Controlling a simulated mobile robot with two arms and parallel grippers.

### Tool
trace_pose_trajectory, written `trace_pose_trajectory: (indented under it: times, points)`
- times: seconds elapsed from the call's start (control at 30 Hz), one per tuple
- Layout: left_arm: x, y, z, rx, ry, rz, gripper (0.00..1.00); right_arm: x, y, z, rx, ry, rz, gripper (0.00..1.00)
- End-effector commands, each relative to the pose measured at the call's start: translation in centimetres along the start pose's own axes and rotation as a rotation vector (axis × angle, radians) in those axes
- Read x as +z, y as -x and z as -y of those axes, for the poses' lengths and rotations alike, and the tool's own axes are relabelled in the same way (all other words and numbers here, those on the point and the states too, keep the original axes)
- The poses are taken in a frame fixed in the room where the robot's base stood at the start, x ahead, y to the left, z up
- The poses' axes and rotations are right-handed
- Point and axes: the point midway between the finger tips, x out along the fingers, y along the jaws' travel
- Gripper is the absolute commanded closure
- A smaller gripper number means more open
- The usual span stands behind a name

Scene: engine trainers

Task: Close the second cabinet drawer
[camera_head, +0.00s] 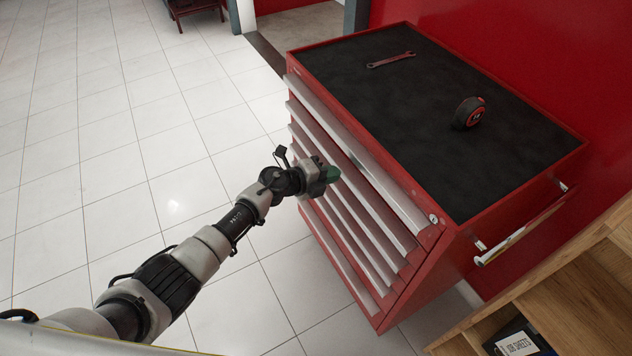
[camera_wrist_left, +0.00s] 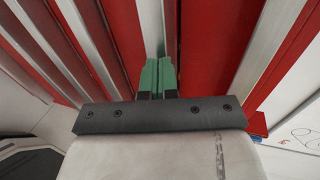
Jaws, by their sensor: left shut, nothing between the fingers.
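A red tool cabinet (camera_head: 440,265) stands at right centre in the head view, with several drawers, each with a pale handle strip along its front. The top drawer's strip (camera_head: 362,155) is nearest the worktop, and the second drawer's strip (camera_head: 350,178) runs below it. I cannot tell how far any drawer stands out. My left gripper (camera_head: 331,174) has green fingers held together, empty, at the drawer fronts. In the left wrist view, the fingers (camera_wrist_left: 158,78) point at the red fronts (camera_wrist_left: 207,50) beside a pale strip; contact is unclear. My right gripper is out of view.
On the cabinet's black top (camera_head: 410,120) lie a red wrench (camera_head: 391,60) and a round black and red tape measure (camera_head: 469,112). A side handle (camera_head: 505,243) juts out on the right. A wooden shelf (camera_head: 575,300) is at lower right. The tiled floor on the left is clear.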

Motion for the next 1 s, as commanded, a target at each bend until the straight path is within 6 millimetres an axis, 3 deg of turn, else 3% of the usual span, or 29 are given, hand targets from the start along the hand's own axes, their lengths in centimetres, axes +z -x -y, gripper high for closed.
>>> trace_pose_trajectory:
  times: [0.1,0.77,0.87,1.0]
  points:
    - [0.0,-0.8,0.2,0.000,-0.001,0.001,1.00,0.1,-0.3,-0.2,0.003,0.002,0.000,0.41]
    - [0.1,-0.5,0.5,-0.006,-0.002,0.000,1.00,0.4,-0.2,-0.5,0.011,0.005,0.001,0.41]
    - [0.3,0.2,-0.1,0.000,0.000,-0.001,1.00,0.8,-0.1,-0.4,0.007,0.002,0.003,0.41]
    - [0.3,3.2,-0.8,0.003,-0.003,0.001,1.00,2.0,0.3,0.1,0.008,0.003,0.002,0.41]
